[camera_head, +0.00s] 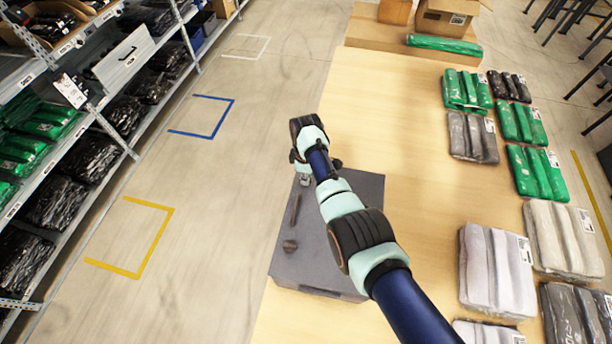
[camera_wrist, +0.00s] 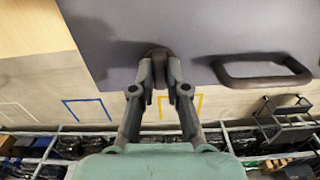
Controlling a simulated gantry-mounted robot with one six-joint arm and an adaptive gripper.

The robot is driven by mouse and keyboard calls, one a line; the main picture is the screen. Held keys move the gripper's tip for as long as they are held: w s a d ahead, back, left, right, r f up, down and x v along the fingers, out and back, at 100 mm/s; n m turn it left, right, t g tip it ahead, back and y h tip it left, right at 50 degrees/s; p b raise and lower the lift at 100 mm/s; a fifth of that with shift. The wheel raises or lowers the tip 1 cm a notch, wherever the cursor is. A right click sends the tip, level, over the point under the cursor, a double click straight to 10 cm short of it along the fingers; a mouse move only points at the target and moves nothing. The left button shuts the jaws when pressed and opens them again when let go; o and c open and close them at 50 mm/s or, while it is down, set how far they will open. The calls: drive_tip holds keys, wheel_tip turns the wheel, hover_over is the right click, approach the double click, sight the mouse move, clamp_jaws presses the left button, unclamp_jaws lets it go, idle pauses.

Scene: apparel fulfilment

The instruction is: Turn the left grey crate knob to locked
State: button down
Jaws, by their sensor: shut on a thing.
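The grey crate (camera_head: 345,215) sits on the wooden table along its left edge. Its top carries a dark bar handle (camera_head: 295,210) and a dark round knob (camera_head: 290,246) nearer the camera. In the wrist view, my gripper (camera_wrist: 160,73) is shut on another dark knob (camera_wrist: 157,52) by the crate's edge. The handle shows to the right of it (camera_wrist: 262,80). In the head view my gripper (camera_head: 305,181) is at the crate's far left corner, and my wrist mostly hides the held knob. I cannot tell the knob's exact angle or any lock marking.
Bagged garments in green (camera_head: 536,172), grey and white lie along the table's right side. Cardboard boxes (camera_head: 447,18) stand at the far end. Shelving (camera_head: 120,140) stands left across an open floor aisle. The table right of the crate is partly covered by my arm.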

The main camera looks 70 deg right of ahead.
drive_tip(key=shift+n, duration=0.4)
drive_tip(key=c, duration=1.2)
unclamp_jaws()
drive_tip(key=shift+o, duration=0.2)
wheel_tip(320, 180, up, 12)
